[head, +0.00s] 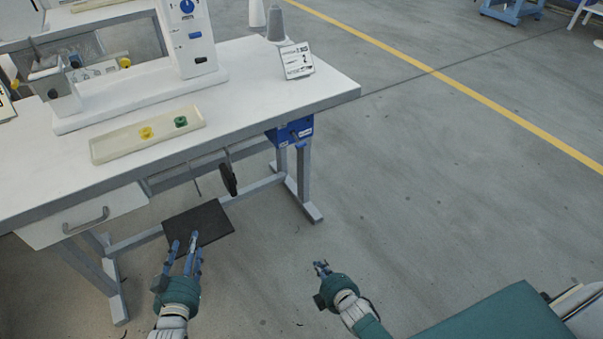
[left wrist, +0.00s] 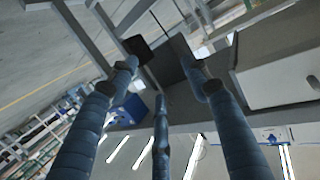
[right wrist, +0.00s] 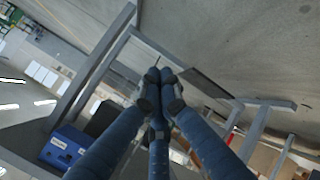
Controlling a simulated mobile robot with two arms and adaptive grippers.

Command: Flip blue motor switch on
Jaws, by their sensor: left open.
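A blue box (head: 290,131), which appears to be the motor switch housing, hangs under the right end of the white table. It also shows in the left wrist view (left wrist: 134,109) and the right wrist view (right wrist: 64,148). Its switch position is too small to read. My left gripper (head: 186,242) is open and empty, in front of the table and left of the box; its spread fingers fill the left wrist view (left wrist: 160,82). My right gripper (head: 321,267) is apart from the box, nearer to me and slightly right. Its fingers are together and empty in the right wrist view (right wrist: 161,78).
The white table (head: 45,180) carries a white machine (head: 188,40), a cream tray (head: 105,149) with yellow and green spools, and a small sign (head: 297,60). A drawer (head: 85,214) hangs at front left. A dark pedal (head: 198,224) sits below.

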